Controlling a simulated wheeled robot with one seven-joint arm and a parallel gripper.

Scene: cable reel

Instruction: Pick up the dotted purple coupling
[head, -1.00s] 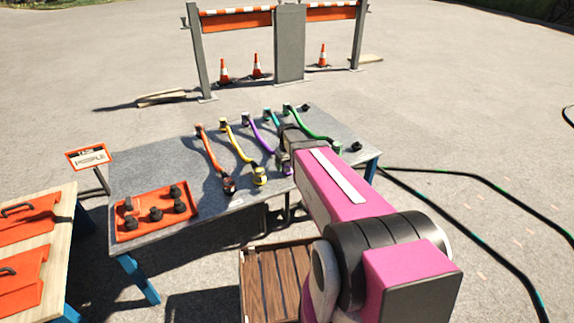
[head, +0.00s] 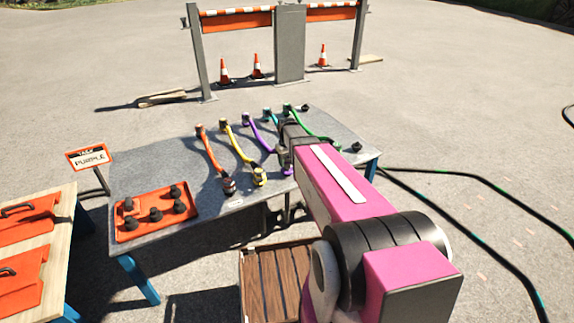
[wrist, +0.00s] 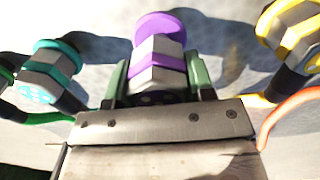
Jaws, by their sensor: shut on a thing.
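The purple coupling (wrist: 158,50) shows in the wrist view, a grey body with a purple cap and a purple band. My gripper (wrist: 157,85) is shut on it, with a green finger pad on each side of its body. My arm partly hides the gripper there.
A teal coupling (wrist: 46,72) and a yellow coupling (wrist: 288,35) flank my gripper closely. Orange (head: 211,155), yellow and green cables lie on the table. An orange tray (head: 125,232) with black knobs is at the left.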

